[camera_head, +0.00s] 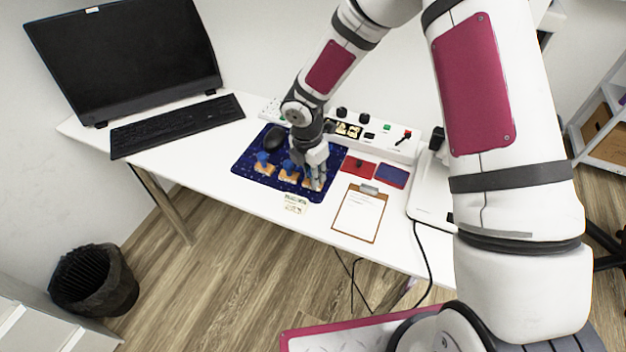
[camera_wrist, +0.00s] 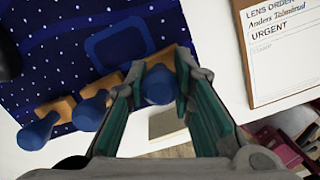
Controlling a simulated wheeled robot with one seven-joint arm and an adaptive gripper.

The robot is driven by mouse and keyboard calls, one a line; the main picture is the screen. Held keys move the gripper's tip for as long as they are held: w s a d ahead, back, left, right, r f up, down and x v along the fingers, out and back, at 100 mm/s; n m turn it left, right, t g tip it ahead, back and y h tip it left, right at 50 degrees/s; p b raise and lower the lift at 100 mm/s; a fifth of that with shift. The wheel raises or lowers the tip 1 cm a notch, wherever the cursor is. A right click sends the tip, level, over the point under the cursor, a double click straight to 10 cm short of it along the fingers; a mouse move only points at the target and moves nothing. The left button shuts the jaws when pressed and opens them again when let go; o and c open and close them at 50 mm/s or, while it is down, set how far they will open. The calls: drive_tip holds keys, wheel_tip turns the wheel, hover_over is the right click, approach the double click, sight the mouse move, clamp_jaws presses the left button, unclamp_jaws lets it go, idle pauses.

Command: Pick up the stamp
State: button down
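Three stamps with blue knobs and wooden bases stand in a row on a dark blue speckled mat (camera_head: 245,164): the left stamp (camera_head: 264,166), the middle stamp (camera_head: 289,174) and the right stamp (camera_head: 312,184), partly hidden by my gripper (camera_head: 318,176). In the wrist view, my gripper (camera_wrist: 160,75) is open, with its fingers on either side of the right stamp's blue knob (camera_wrist: 158,87). A narrow gap seems to show beside the knob. The middle stamp's knob (camera_wrist: 89,114) and left stamp's knob (camera_wrist: 34,134) are to the left of the fingers.
A clipboard (camera_head: 360,214) lies right of the mat, near red (camera_head: 358,168) and blue (camera_head: 391,177) pads. A black mouse (camera_head: 274,139), keyboard (camera_head: 178,124), monitor (camera_head: 125,58) and control panel (camera_head: 375,137) stand behind or left.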

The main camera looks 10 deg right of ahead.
drive_tip(key=shift+r, duration=0.1)
drive_tip(key=shift+r, duration=0.5)
wheel_tip(320, 180, up, 2)
drive_tip(key=shift+r, duration=0.1)
drive_tip(key=s+d+r+b, duration=0.1)
drive_tip(key=s+d, duration=0.1)
drive_tip(key=s, duration=1.4)
drive_tip(key=shift+d+r, duration=0.15)
drive_tip(key=shift+r, duration=0.15)
drive_tip(key=c, duration=2.4)
unclamp_jaws()
drive_tip(key=c, duration=2)
unclamp_jaws()
drive_tip(key=shift+c, duration=0.2)
drive_tip(key=shift+w, duration=0.1)
drive_tip(key=shift+c, duration=1.3)
